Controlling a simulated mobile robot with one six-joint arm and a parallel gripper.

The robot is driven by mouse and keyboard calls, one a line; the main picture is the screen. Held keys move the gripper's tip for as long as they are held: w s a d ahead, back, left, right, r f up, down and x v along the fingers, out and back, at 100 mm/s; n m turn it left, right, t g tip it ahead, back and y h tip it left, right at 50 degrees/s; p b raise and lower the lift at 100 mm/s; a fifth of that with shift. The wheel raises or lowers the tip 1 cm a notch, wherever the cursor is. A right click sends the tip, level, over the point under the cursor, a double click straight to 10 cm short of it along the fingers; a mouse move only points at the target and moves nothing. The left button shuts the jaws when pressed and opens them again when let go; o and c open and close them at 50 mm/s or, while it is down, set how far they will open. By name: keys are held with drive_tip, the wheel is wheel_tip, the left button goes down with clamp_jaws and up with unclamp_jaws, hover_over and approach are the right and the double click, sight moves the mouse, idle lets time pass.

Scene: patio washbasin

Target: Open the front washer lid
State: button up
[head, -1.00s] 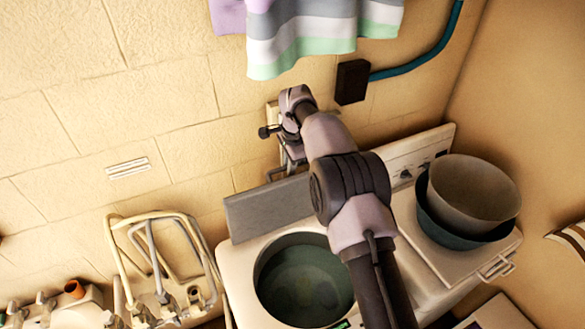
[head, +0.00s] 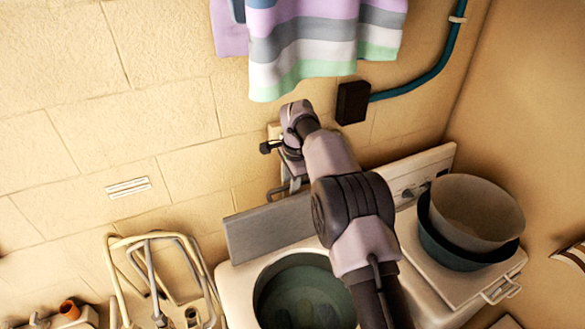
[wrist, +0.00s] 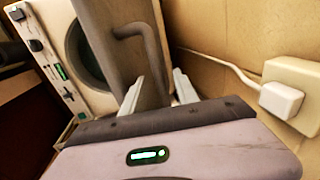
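The washer (head: 236,290) stands below the wall with its round tub (head: 305,297) uncovered. A grey flat lid (head: 268,228) stands raised along the tub's back edge. In the wrist view the lid (wrist: 135,65) is a tall panel with a bent bar handle (wrist: 133,30), and the washer (wrist: 98,95) is behind it at left. My gripper (wrist: 160,80) has its two pale fingers apart, one on each side of the lid's near end. I cannot tell whether they touch it. In the head view my arm largely hides the gripper.
Two nested bowls (head: 475,212) sit on the washer's right-hand cover (head: 450,285). A bent-tube rack (head: 150,245) stands at left. Striped cloth (head: 305,45) hangs above, beside a black box (head: 352,102) with a teal pipe (head: 420,83). A white plug (wrist: 280,100) is on the wall close by.

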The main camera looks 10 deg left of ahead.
wheel_tip(320, 180, up, 16)
drive_tip(key=s+d, duration=0.1)
drive_tip(key=s, duration=0.1)
drive_tip(key=shift+s+d+f, duration=0.25)
drive_tip(key=shift+s+d, duration=0.05)
drive_tip(key=shift+d, duration=0.1)
